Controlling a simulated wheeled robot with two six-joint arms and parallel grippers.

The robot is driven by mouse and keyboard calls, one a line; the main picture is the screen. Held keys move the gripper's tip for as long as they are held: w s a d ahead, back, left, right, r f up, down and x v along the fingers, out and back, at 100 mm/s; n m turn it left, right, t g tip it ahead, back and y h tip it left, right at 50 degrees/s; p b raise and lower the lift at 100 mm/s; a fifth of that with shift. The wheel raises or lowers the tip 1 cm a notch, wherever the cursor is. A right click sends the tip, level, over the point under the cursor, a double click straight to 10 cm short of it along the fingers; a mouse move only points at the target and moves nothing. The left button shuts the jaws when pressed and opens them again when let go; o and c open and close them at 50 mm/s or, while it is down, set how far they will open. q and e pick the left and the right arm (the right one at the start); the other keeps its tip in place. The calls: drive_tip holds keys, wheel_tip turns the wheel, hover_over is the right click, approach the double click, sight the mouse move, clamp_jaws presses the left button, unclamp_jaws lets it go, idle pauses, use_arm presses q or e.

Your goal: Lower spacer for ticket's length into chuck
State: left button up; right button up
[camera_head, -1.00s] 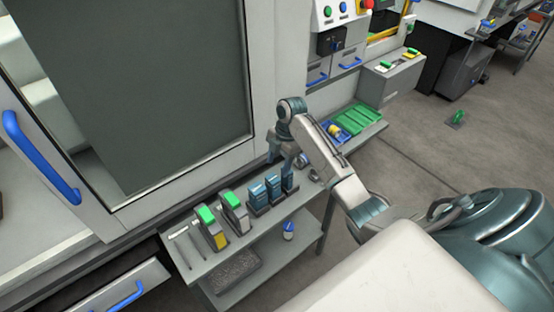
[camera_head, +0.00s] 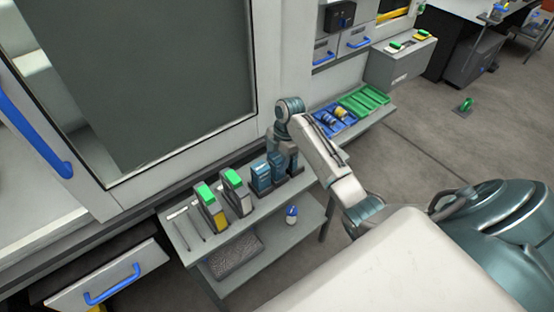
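My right arm reaches in from the right, and its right gripper (camera_head: 283,151) points down at the right end of a row of blue blocks (camera_head: 261,179) on a grey shelf. The fingers are small and partly lost against the blocks, so I cannot tell whether they are open or hold anything. A blue tray (camera_head: 321,127) with several yellowish and whitish round pieces sits farther along the shelf, next to a green tray (camera_head: 363,101). I cannot tell which piece is the spacer. No chuck or readable ticket shows. My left gripper is not in view.
Two green-topped holders (camera_head: 212,209) and thin tools stand at the shelf's near end. A blue-and-white bottle (camera_head: 291,213) and a dark mesh tray (camera_head: 235,256) are on the lower shelf. A drawer (camera_head: 107,281) stands out at lower left. A large door (camera_head: 150,85) with a blue handle fills the upper left.

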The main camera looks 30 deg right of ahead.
drive_tip(key=c, duration=0.6)
drive_tip(key=shift+c, duration=0.2)
drive_tip(key=shift+d+r+p, duration=0.1)
drive_tip(key=shift+r+p, duration=0.1)
drive_tip(key=shift+p, duration=0.25)
drive_tip(key=shift+r, duration=0.1)
idle(0.3)
drive_tip(key=shift+a+p+v, duration=0.25)
drive_tip(key=shift+p+v, duration=0.8)
drive_tip(key=shift+p, duration=0.1)
drive_tip(key=shift+a+p+v, duration=0.25)
drive_tip(key=shift+p+v, duration=0.8)
drive_tip(key=shift+p, duration=0.05)
drive_tip(key=shift+a+p+v, duration=0.25)
drive_tip(key=shift+p+v, duration=0.8)
drive_tip(key=shift+p, duration=0.1)
drive_tip(key=shift+r, duration=0.15)
